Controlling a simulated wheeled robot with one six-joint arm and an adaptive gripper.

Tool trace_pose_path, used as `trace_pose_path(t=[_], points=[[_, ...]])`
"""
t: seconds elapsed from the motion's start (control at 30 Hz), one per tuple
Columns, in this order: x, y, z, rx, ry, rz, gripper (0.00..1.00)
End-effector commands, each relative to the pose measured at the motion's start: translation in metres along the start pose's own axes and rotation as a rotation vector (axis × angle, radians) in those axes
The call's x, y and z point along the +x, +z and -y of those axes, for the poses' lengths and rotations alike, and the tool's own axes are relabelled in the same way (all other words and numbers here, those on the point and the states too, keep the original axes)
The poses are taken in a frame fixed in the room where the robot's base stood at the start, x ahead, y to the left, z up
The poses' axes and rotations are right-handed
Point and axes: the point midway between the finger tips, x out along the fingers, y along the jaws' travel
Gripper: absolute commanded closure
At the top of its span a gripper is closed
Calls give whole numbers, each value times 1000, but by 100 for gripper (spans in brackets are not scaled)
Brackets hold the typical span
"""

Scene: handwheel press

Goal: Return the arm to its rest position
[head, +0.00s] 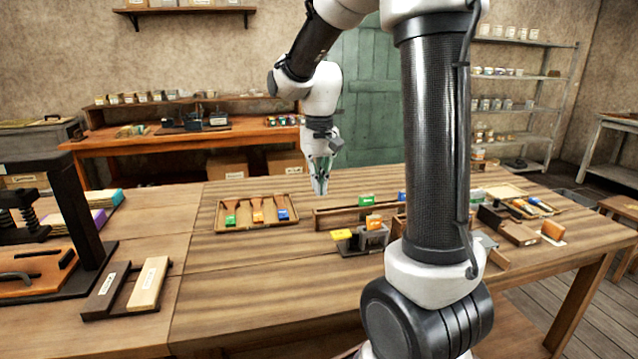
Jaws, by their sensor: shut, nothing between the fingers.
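My gripper (320,183) points down in the head view, above the far part of the wooden table (260,300). Its fingers are together and nothing shows between them. It is to the right of a wooden tray (243,228) and appears clear of the things on the table. My arm bends over from the right of the picture, and its thick dark link hides part of the table's middle right.
A dark press (92,215) stands at the left, with a dark block (106,290) and a pale block (148,283) beside it. A small stand with coloured pieces (362,238) is right of centre. The table's front middle is clear. A workbench (190,138) stands behind.

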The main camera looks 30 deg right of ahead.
Motion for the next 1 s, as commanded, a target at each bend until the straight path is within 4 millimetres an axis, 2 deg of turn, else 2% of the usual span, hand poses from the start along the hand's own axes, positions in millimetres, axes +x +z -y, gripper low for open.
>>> trace_pose_path(t=[0.43, 0.53, 0.6, 0.63, 1.0], points=[[0, 0, 0, -2, 0, 0, 100], [2, 3, -1, -46, 1, 7, 100], [13, 21, -5, -86, 8, 41, 100], [12, 32, -8, -106, 8, 44, 100], [-34, 155, -35, -256, -23, -137, 100]])
